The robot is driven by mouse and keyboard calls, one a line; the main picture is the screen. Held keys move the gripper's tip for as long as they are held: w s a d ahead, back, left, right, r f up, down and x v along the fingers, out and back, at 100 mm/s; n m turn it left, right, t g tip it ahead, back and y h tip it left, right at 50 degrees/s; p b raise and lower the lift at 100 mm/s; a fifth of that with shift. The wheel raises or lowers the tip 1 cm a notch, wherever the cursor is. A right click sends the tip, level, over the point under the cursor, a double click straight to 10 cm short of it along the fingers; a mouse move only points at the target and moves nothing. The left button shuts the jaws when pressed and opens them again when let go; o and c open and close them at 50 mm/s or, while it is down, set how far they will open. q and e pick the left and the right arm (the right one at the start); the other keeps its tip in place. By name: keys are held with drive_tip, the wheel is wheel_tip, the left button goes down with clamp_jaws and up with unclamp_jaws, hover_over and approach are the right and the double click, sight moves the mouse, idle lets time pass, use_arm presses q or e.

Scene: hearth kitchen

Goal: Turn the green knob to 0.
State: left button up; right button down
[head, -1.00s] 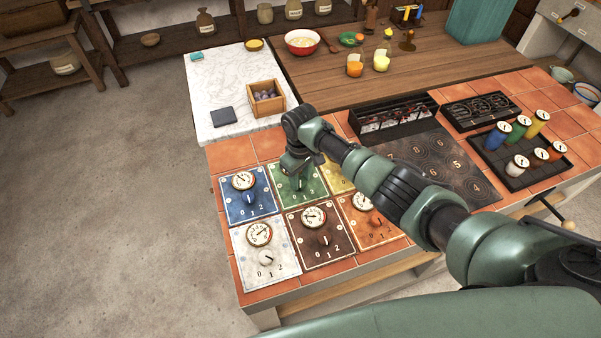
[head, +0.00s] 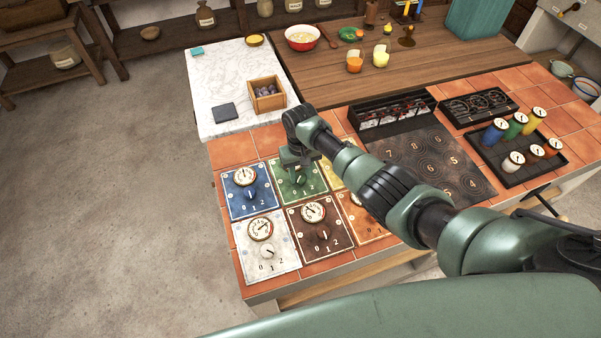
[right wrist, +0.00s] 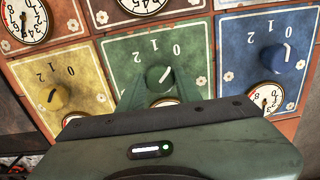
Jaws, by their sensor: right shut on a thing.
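The green panel (head: 313,184) is in the back row of panels, between the blue and yellow ones. Its green knob (right wrist: 158,76) shows in the right wrist view, with the numbers 0, 1 and 2 around it upside down. The knob's pale mark slants up and right in that view, roughly toward the 0. My right gripper (head: 298,176) reaches down onto the knob. Its two fingers (right wrist: 158,88) are shut on the knob, one on each side. The gripper body hides most of the green panel's gauge. My left gripper is not in view.
Blue (head: 237,207), white (head: 285,272), brown (head: 340,240), orange and yellow panels with knobs lie close around. A wooden box (head: 266,104) and dark square (head: 225,112) lie on the marble behind. A black tray of jars (head: 512,178) is at right.

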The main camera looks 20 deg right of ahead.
sight(301, 176)
drive_tip(key=c, duration=1)
unclamp_jaws()
drive_tip(key=shift+o, duration=0.2)
wheel_tip(301, 176, up, 8)
drive_tip(key=shift+f, duration=0.1)
drive_tip(key=shift+f, duration=0.1)
